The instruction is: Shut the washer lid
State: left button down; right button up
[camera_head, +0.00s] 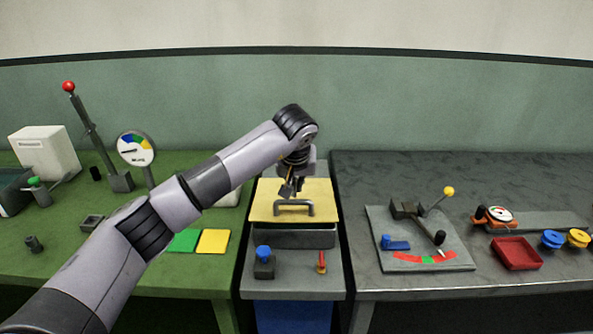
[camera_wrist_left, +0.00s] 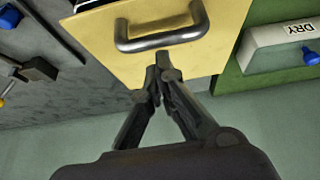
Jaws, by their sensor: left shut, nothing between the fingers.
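The washer lid is a yellow panel (camera_head: 265,206) with a grey bar handle (camera_head: 294,204), in the middle of the head view above a grey box (camera_head: 293,238). I cannot tell exactly how far it is tilted. The lid (camera_wrist_left: 225,55) and handle (camera_wrist_left: 160,40) also show at the top of the left wrist view. My left gripper (camera_head: 287,191) is over the lid, behind the handle. Its fingertips (camera_wrist_left: 160,68) are together and empty, in front of the lid's yellow face near the handle. I cannot tell whether they touch it. My right gripper is not in view.
A blue knob (camera_head: 263,253) and a red-topped peg (camera_head: 321,262) stand in front of the box. A green bench with a lever and gauge (camera_head: 136,149) is left. A dark bench with a lever plate (camera_head: 418,238) and red tray (camera_head: 516,253) is right.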

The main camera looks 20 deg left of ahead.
aim_at(297, 200)
pick_arm(q)
jog(key=shift+f, duration=0.25)
jog(key=shift+s+d+f+b, duration=0.1)
jog(key=shift+s+f+b, duration=0.25)
jog(key=shift+f+b, duration=0.25)
jog(key=shift+s+d+f+b, duration=0.1)
jog(key=shift+s+f+b, duration=0.25)
jog(key=shift+f, duration=0.4)
jog(key=shift+r, duration=0.1)
